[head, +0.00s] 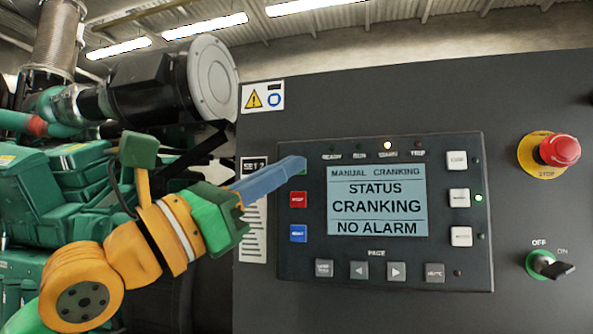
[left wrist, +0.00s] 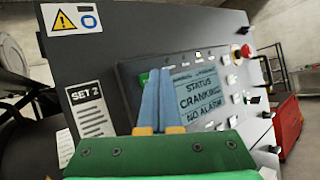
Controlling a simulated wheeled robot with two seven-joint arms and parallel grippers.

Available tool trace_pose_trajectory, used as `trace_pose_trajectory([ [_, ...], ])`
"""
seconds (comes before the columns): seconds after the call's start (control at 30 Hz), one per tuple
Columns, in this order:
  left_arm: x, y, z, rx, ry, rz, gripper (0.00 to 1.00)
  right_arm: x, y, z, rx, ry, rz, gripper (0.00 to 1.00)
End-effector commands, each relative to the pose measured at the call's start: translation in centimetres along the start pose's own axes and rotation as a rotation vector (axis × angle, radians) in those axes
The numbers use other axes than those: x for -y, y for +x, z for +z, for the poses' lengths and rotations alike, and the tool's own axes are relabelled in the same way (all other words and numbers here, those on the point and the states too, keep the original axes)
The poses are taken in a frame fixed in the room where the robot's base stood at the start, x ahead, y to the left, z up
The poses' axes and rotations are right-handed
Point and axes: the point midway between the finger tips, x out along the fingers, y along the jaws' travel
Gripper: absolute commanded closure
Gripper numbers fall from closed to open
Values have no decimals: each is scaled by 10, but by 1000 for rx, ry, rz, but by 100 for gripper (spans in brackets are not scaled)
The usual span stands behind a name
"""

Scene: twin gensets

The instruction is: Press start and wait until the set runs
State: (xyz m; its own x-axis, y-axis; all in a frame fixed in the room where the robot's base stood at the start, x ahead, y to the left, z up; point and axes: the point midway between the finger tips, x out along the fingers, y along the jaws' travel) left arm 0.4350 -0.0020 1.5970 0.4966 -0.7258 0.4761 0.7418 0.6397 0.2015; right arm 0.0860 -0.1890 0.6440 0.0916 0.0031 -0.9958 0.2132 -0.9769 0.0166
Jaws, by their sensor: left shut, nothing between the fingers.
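The control panel (head: 385,255) of set 2 has a lit screen (head: 377,201) that reads "MANUAL CRANKING", "STATUS CRANKING", "NO ALARM". One lamp (head: 387,145) in the top row glows, and a green lamp shows beside the middle right button. My left gripper (head: 300,163) is shut and empty, its blue fingertips at the green start button (head: 302,172) at the panel's upper left. The fingertips mostly hide that button; its green edge shows in the left wrist view (left wrist: 143,78). Contact cannot be told for sure. My right gripper is not in view.
A red stop button (head: 560,150) on a yellow ring and an off/on key switch (head: 548,265) sit right of the panel. Below the start button are red (head: 298,199) and blue (head: 298,233) buttons. The green engine (head: 60,185) stands at left. A red cart (left wrist: 288,125) stands beyond.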

Motion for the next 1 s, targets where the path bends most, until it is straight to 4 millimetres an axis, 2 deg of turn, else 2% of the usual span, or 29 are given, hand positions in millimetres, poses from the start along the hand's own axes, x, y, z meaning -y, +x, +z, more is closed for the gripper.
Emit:
trace_pose_trajectory([
  [0.27,18,-26,10,3,4,0,100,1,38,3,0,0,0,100],
  [0.43,28,-39,23,2,3,0,100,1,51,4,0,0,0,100],
  [0.6,31,-42,30,0,1,0,100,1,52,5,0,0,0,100],
  [1.0,30,-42,31,0,1,0,100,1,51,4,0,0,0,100],
])
